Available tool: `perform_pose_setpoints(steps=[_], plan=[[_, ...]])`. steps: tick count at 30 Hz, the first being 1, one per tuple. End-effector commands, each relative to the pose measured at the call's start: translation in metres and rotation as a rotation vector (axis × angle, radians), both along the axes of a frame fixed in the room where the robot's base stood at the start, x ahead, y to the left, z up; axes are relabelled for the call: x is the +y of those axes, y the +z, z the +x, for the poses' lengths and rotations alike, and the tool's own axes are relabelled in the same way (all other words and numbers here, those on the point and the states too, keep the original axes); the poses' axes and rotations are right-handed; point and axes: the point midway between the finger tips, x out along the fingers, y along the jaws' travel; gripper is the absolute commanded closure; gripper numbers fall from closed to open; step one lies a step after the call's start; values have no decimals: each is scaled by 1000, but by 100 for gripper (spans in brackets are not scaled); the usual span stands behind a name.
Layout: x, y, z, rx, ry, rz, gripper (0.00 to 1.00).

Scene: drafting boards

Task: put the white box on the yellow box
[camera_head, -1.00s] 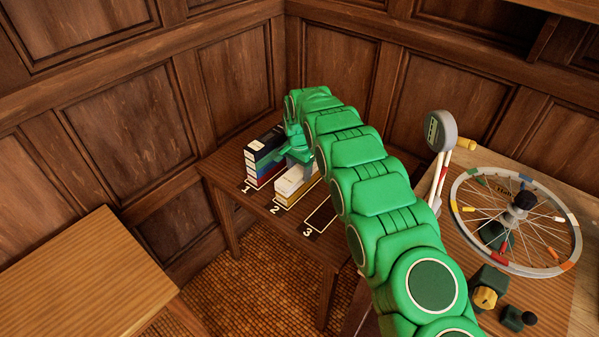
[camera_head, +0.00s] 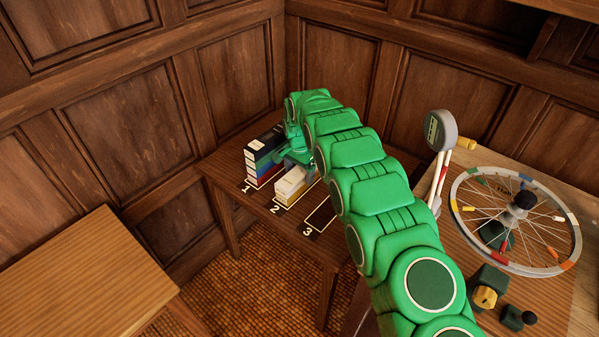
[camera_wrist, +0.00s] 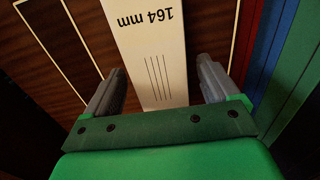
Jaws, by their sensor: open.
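In the wrist view the white box (camera_wrist: 153,45) is marked "164 mm" and extends between my two fingers. My gripper (camera_wrist: 159,88) is open, with one finger on each side of the white box and small gaps visible. In the head view my gripper (camera_head: 295,157) is at the far end of the white box, partly hidden by my arm. The yellow box is not visible in the wrist view.
A stack of coloured boxes (camera_head: 262,160), black on top, stands at place 1 close to my gripper. Place 3 (camera_head: 322,214) is an empty outlined rectangle. A spoked wheel on a stand (camera_head: 515,220) is at the right. An empty wooden table (camera_head: 85,270) is at the left.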

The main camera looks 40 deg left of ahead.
Motion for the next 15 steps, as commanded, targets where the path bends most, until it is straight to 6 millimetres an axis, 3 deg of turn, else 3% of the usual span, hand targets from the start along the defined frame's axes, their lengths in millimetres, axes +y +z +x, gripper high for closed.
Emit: perform_pose_setpoints(steps=[8,15], plan=[[1,23,1,-3,0,3,12],[1,64,1,-3,0,4,12]])
